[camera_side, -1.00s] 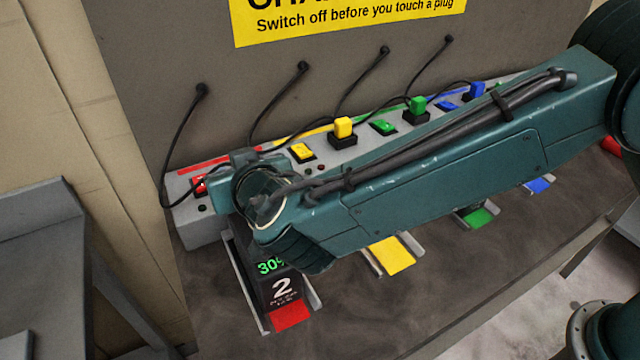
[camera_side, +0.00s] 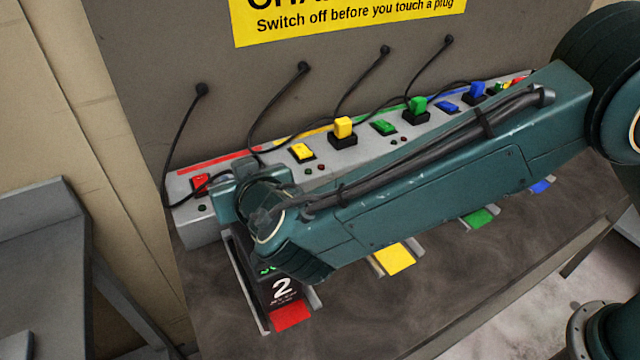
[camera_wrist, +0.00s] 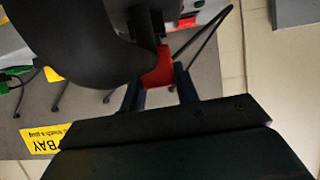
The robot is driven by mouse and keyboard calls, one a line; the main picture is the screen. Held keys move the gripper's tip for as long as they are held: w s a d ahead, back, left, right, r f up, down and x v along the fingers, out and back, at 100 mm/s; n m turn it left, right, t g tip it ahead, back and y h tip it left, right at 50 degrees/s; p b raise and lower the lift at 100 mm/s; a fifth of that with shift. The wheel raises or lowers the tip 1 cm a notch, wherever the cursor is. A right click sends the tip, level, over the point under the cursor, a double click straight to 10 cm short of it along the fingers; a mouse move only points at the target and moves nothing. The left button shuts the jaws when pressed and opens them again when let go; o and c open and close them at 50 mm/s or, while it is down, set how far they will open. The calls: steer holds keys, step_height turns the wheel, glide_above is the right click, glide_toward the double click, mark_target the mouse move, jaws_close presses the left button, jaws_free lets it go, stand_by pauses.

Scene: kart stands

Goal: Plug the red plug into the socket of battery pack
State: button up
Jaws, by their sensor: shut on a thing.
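The red plug (camera_wrist: 158,68) sits between the two fingers of my gripper (camera_wrist: 157,83) in the wrist view; the gripper is shut on it. In the side view my wrist covers the plug and the fingertips. The battery pack (camera_side: 284,290) is black, marked with a white 2, and lies in the red-marked bay at the front left. My wrist is above its rear part and hides most of its green display. The pack's socket cannot be seen in the side view, and I cannot tell whether the plug touches it.
The grey charging strip (camera_side: 345,158) runs along the back, with a red switch (camera_side: 201,183), a yellow plug (camera_side: 343,127), a green plug (camera_side: 417,104) and a blue plug (camera_side: 477,90). Black cables hang from the back panel. Yellow, green and blue bays to the right look empty.

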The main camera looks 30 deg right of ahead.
steer(key=shift+f, duration=0.3)
steer(key=o, duration=1.1)
steer(key=shift+s+r, duration=0.1)
steer(key=shift+s, duration=0.05)
steer(key=shift+s+r, duration=0.25)
steer(key=shift+s, duration=0.3)
steer(key=v, duration=0.3)
steer(key=shift+s+r, duration=0.15)
steer(key=shift+s, duration=0.1)
steer(key=shift+r, duration=3.45)
